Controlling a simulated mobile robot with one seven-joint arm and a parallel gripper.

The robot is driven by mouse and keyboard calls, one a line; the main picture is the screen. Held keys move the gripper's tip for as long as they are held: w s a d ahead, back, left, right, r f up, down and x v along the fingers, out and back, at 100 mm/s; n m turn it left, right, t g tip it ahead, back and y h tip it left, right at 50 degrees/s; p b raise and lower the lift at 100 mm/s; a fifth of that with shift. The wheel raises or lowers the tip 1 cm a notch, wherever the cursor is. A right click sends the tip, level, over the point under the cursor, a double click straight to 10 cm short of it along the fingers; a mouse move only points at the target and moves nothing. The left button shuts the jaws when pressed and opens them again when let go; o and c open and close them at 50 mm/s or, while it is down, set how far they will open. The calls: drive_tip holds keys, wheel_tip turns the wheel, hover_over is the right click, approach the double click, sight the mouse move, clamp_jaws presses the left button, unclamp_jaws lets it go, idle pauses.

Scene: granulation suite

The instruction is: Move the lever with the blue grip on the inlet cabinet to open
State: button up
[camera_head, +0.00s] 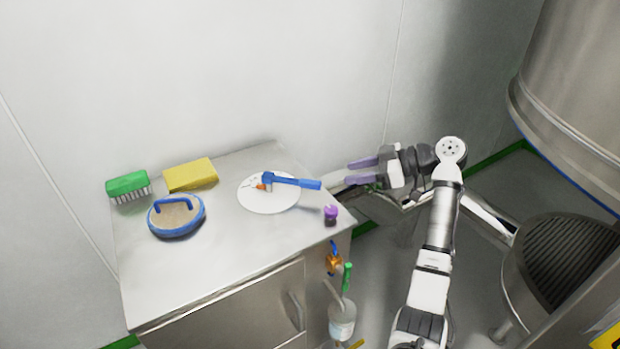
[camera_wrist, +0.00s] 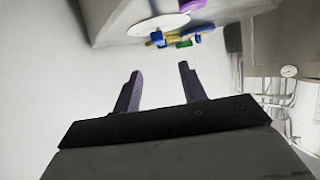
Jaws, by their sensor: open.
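The lever with the blue grip (camera_head: 296,182) lies across a round white dial plate (camera_head: 262,203) on top of the steel cabinet (camera_head: 240,243). Its blue grip points right, toward the cabinet's right edge. A small orange mark shows by its pivot on the plate. My gripper (camera_head: 362,173) is open and empty, to the right of the blue grip and apart from it. In the wrist view, the two purple fingers (camera_wrist: 160,88) stand wide apart with nothing between them. The white plate (camera_wrist: 150,27) and blue parts show beyond them at the top.
A green brush (camera_head: 128,185), a yellow sponge (camera_head: 190,175) and a blue-rimmed round pad (camera_head: 176,218) lie on the cabinet's left part. A purple knob (camera_head: 331,213) stands at its right edge. An orange valve (camera_head: 334,262) and a green handle (camera_head: 347,277) are below. A wall rises behind.

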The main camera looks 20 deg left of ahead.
sight(304, 181)
drive_tip(key=p+x, duration=0.3)
drive_tip(key=x, duration=0.9)
drive_tip(key=shift+a+f, duration=0.1)
drive_tip(key=shift+a, duration=0.1)
clamp_jaws()
